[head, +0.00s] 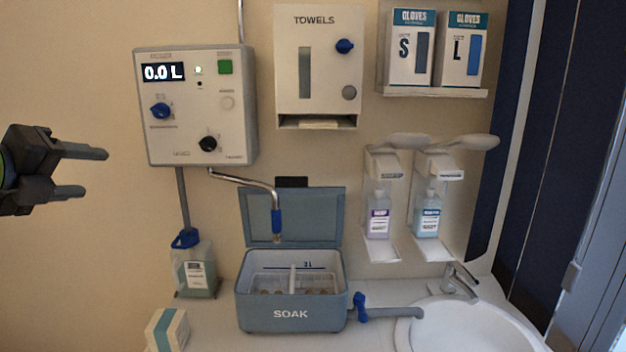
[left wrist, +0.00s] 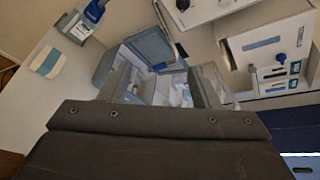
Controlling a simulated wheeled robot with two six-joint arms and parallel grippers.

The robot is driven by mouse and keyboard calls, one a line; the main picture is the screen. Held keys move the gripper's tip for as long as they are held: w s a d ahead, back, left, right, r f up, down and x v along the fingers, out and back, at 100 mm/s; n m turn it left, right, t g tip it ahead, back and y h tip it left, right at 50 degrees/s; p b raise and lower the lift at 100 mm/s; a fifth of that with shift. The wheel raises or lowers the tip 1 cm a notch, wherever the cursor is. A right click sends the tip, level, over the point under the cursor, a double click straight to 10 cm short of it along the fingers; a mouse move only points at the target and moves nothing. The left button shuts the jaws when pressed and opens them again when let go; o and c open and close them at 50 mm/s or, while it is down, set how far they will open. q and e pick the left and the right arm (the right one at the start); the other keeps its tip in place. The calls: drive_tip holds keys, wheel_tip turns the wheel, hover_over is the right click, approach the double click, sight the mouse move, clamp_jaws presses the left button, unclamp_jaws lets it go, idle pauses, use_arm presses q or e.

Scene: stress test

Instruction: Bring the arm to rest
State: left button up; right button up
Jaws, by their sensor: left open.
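My left gripper (head: 95,172) comes in from the left edge in the head view, at the height of the wall control box. Its two dark fingers point right, stand apart, and hold nothing. It is left of the control box (head: 236,130) and above the counter, apart from everything. In the left wrist view the dark gripper body fills the lower middle, with its fingers (left wrist: 160,88) apart over the view of the soak box (left wrist: 110,62). My right gripper is in neither view.
The blue-grey SOAK box (head: 290,320) stands on the counter (head: 225,325), lid raised, a metal spout above it. A blue-capped jug (head: 194,275) and small carton (head: 168,332) stand left. A sink (head: 470,325) is right. Towel (head: 318,85), glove and soap dispensers hang on the wall.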

use_arm(q)
drive_tip(key=w+f+n+g, duration=0.15)
drive_tip(key=w+f, duration=0.25)
drive_tip(key=f, duration=0.6)
drive_tip(key=s+d+f+n+g, duration=0.1)
drive_tip(key=s+f+n, duration=0.15)
drive_tip(key=f, duration=0.55)
drive_tip(key=s+d+f+n+g+y, duration=0.15)
drive_tip(key=f+n, duration=0.25)
drive_tip(key=f, duration=0.4)
drive_tip(key=s+f+n, duration=0.2)
drive_tip(key=f+n, duration=0.2)
drive_tip(key=f, duration=0.5)
drive_tip(key=s+d+f+n+g+y, duration=0.25)
drive_tip(key=s+f+n, duration=0.55)
drive_tip(key=s, duration=0.4)
drive_tip(key=s+d+f+n+g+y, duration=0.1)
drive_tip(key=s+f+n+g, duration=0.2)
drive_tip(key=s+f+n, duration=0.75)
wheel_tip(320, 180, down, 22)
drive_tip(key=s+a+m+g, duration=0.1)
drive_tip(key=s+m+g, duration=0.1)
drive_tip(key=s+d+f+h, duration=0.1)
drive_tip(key=s+f, duration=1.4)
drive_tip(key=f, duration=0.2)
drive_tip(key=shift+s+g, duration=0.3)
drive_tip(key=shift+g, duration=0.15)
